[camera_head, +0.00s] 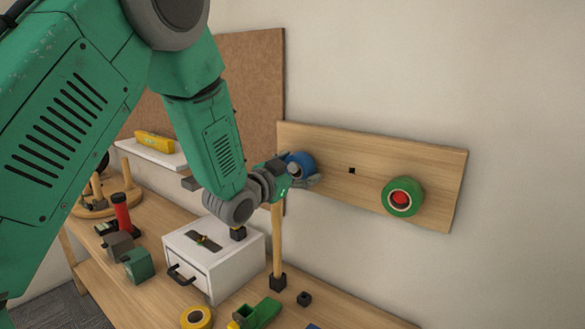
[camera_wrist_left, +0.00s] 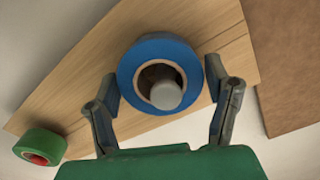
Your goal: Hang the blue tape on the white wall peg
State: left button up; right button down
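The blue tape (camera_head: 300,164) is at the left part of the wooden wall board. In the left wrist view the blue tape (camera_wrist_left: 128,70) is a ring, seen face on. The end of the white peg (camera_wrist_left: 166,95) shows inside its hole, off centre, so the tape sits around the peg. My left gripper (camera_head: 303,177) is at the tape, and its fingers (camera_wrist_left: 161,82) lie along two opposite sides of the ring, seemingly touching it. Whether the ring touches the board is hard to tell. My right gripper is in neither view.
A green tape (camera_head: 405,196) with a red centre hangs on the board (camera_head: 440,172) at the right. Below stand a white drawer box (camera_head: 205,262), a wooden post (camera_head: 277,240), a yellow tape (camera_head: 195,317) and a green block (camera_head: 262,313). The wall right of the board is clear.

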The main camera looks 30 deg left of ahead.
pick_arm(q)
jog(key=shift+a, duration=0.3)
jog(key=shift+s+a+f, duration=0.1)
jog(key=shift+s+a, duration=0.05)
jog(key=shift+s, duration=0.45)
jog(key=s, duration=1.1)
jog(key=shift+a, duration=0.45)
